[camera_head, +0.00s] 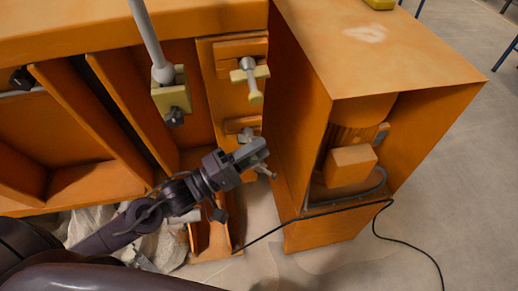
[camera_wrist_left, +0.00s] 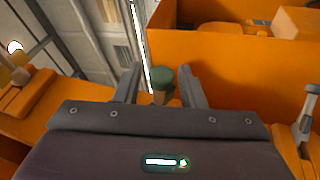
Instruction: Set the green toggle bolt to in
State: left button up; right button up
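The green toggle bolt shows in the left wrist view as a dark green cap (camera_wrist_left: 163,78) on a short brownish stem. It stands between the two fingers of my left gripper (camera_wrist_left: 160,88), with a visible gap on each side. The green cap is hidden there, and I cannot tell the bolt's setting. My right gripper is in neither view.
A grey-handled latch (camera_head: 249,78) sits on the orange post above my left gripper. A grey rod (camera_head: 150,40) comes down to a yellow block (camera_head: 172,97). An orange motor cabinet (camera_head: 290,110) stands close on the right.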

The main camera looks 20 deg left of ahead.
pick_arm(q)
jog(key=b+v, duration=0.1)
jog(key=v, duration=0.5)
jog(key=shift+s+a+b, duration=0.3)
jog(key=shift+b, duration=0.05)
